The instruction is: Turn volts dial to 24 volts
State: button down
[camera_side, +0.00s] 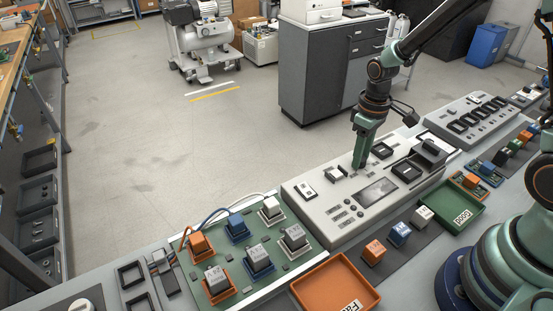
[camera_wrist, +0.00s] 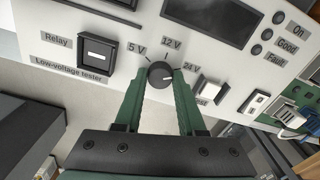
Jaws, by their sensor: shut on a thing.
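The volts dial (camera_wrist: 160,74) is a small black round knob on the pale panel of the low-voltage tester (camera_side: 322,232). In the wrist view the labels 5 V (camera_wrist: 137,48), 12 V (camera_wrist: 171,43) and 24 V (camera_wrist: 191,67) fan around it from left to right. A pale mark on the knob seems to point right, toward 24 V. My green gripper (camera_wrist: 160,82) is shut on the dial, one finger on each side. In the side view my gripper (camera_side: 360,165) reaches down to the panel and hides the dial.
A white rocker switch (camera_side: 335,174) and a dark display (camera_side: 377,190) are close to my gripper on the panel. A green circuit board (camera_side: 215,297) with several blocks lies left. An orange tray (camera_side: 310,302) and a green tray (camera_side: 438,219) stand in front.

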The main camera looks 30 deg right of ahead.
jog(key=c, duration=0.5)
grip_release()
notch_tip(320, 180, up, 12)
jog(key=shift+r, duration=0.1)
dwell(0.3)
jog(key=s+a+r+m+t, duration=0.2)
jog(key=s+r+t, duration=0.3)
jog(key=s+r, duration=0.2)
jog(key=shift+s+r+m+t, duration=0.3)
jog(key=shift+s+r+m, duration=0.1)
jog(key=shift+s, duration=0.1)
